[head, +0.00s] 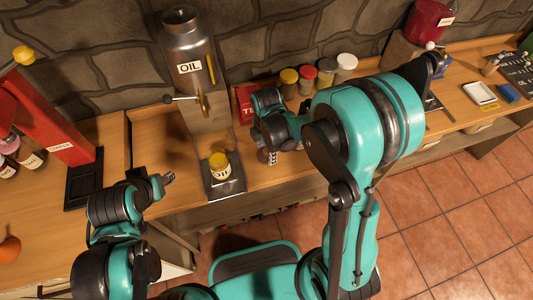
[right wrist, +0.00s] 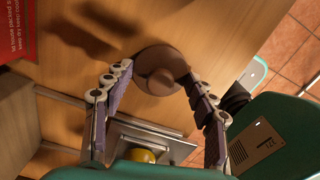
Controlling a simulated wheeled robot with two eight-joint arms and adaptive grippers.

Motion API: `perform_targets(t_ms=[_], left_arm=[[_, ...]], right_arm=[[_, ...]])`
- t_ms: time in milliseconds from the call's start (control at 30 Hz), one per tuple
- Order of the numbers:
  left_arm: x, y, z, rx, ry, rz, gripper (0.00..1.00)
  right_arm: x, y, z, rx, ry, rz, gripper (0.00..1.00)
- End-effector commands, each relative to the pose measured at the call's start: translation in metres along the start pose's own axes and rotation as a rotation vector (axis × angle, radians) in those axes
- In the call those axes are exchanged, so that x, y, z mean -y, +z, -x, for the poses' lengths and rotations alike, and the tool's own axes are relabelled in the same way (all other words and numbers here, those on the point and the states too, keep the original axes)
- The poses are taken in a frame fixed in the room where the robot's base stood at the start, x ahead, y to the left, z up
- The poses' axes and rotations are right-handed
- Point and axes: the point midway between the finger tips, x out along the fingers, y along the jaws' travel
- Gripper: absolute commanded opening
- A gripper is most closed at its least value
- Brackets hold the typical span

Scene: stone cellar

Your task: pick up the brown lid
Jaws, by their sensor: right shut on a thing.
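The brown lid (right wrist: 160,72), round with a raised knob in its middle, shows in the right wrist view between the tips of my right gripper (right wrist: 158,80). The two fingers are shut on its rim from both sides. In the head view my right gripper (head: 269,157) is over the bench, right of the oil dispenser, and my own arm hides the lid there. Whether the lid touches the wood I cannot tell. My left gripper (head: 168,178) is left of the metal tray, away from the lid; its finger opening is not clear.
A yellow-lidded jar (head: 219,166) stands on the metal tray (head: 235,185) below the oil dispenser (head: 189,50). A red box (head: 246,100) and several spice jars (head: 326,72) stand behind my right gripper. A red dispenser (head: 50,125) is at the left.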

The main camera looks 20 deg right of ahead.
Motion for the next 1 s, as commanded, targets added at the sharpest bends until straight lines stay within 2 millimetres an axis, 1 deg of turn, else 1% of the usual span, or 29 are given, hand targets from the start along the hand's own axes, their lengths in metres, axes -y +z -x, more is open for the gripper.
perform_targets(t_ms=[200, 333, 467, 567, 667, 800, 900, 1000], left_arm=[[0.000, 0.000, 0.001, 0.000, 0.000, 0.000, 0.41], [0.000, -0.003, 0.004, 0.000, 0.000, 0.000, 0.41], [0.000, -0.008, 0.012, 0.000, 0.000, 0.000, 0.41], [0.000, -0.014, 0.020, 0.000, 0.000, 0.000, 0.41], [0.000, -0.018, 0.026, 0.000, 0.000, 0.000, 0.41], [0.000, -0.025, 0.035, 0.000, 0.000, 0.000, 0.41], [0.000, -0.030, 0.042, 0.000, 0.000, 0.000, 0.41], [0.000, -0.033, 0.046, 0.000, 0.000, 0.000, 0.41]], right_arm=[[0.000, 0.000, 0.001, 0.000, 0.000, 0.000, 0.39], [0.000, 0.000, 0.009, 0.000, 0.000, 0.000, 0.39], [0.000, 0.000, 0.027, 0.000, 0.000, 0.000, 0.39], [0.000, 0.000, 0.047, 0.000, 0.000, 0.000, 0.39], [0.022, 0.011, 0.058, 0.000, 0.000, -0.004, 0.39], [0.051, 0.026, 0.078, 0.000, 0.000, -0.005, 0.39], [0.070, 0.035, 0.090, 0.000, 0.000, -0.004, 0.39], [0.085, 0.043, 0.100, 0.000, 0.000, -0.003, 0.39]])
